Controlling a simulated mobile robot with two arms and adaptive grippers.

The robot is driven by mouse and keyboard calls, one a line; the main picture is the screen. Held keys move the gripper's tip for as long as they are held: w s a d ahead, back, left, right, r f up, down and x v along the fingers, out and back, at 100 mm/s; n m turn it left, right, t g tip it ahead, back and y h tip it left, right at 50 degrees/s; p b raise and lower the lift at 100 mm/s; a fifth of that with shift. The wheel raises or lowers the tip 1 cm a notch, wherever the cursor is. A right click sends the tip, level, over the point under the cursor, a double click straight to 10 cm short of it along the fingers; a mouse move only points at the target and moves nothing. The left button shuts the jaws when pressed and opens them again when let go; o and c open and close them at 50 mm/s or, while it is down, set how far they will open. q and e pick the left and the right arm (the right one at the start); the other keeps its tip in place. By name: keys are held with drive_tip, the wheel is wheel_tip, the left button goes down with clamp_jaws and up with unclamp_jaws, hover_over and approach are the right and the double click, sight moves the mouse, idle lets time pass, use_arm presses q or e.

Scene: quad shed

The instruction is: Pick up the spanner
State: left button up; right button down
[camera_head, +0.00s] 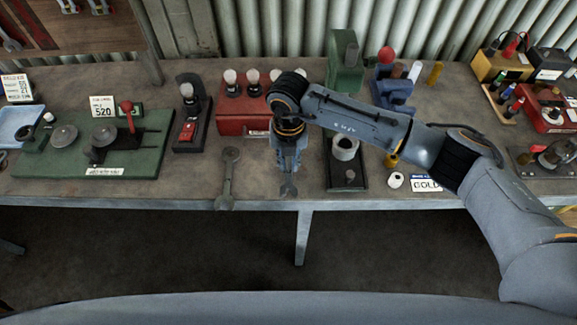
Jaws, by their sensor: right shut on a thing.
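My right gripper (288,165) points down at the front part of the workbench. It is shut on a grey spanner (288,188), whose open jaw end shows below the fingers near the bench's front edge. The rest of that spanner is hidden by the gripper and wrist. I cannot tell whether it touches the bench top. A second grey spanner (228,180) lies on the bench to the left, its lower end at the front edge. My left gripper is not in view.
A "GOLD" card (426,185) lies farther right.

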drive_tip(key=s+d+r+b, duration=0.5)
drive_tip(key=s+d+r, duration=0.3)
drive_tip(key=d+r, duration=0.3)
drive_tip(key=shift+s, duration=0.4)
drive_tip(key=shift+r, duration=0.1)
wheel_tip(320, 180, up, 4)
drive_tip(key=shift+p, duration=0.75)
